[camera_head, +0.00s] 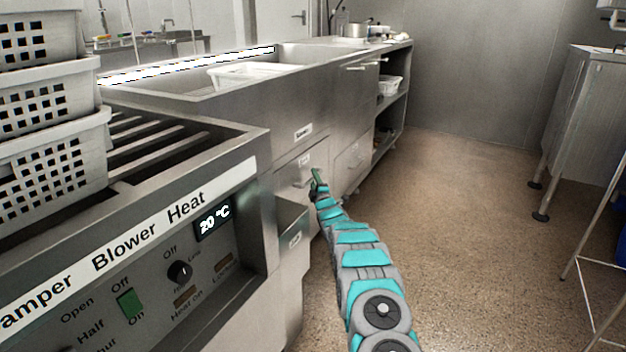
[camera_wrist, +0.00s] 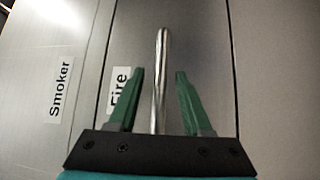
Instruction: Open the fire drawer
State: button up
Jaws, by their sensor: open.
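The fire drawer (camera_head: 288,172) is a grey metal front in the counter, seen past my arm in the head view. Its white "Fire" label (camera_wrist: 118,88) is partly covered by my left finger in the wrist view. The drawer's silver bar handle (camera_wrist: 161,70) lies between my two green fingers, running lengthwise between them. My gripper (camera_wrist: 157,85) is open, with a gap visible on both sides of the handle. It also shows in the head view (camera_head: 317,182), close to the drawer front. The lower end of the handle is hidden behind the gripper body. The drawer appears closed.
A "Smoker" label (camera_wrist: 62,90) is on the panel beside the drawer. A control panel (camera_head: 150,265) and stacked perforated baskets (camera_head: 50,165) stand at the left. The floor (camera_head: 470,220) right of my arm is clear up to a metal-legged table (camera_head: 590,110).

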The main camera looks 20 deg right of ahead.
jog(key=shift+w, duration=0.4)
jog(key=shift+c, duration=0.4)
grip_shut()
dwell(1.0)
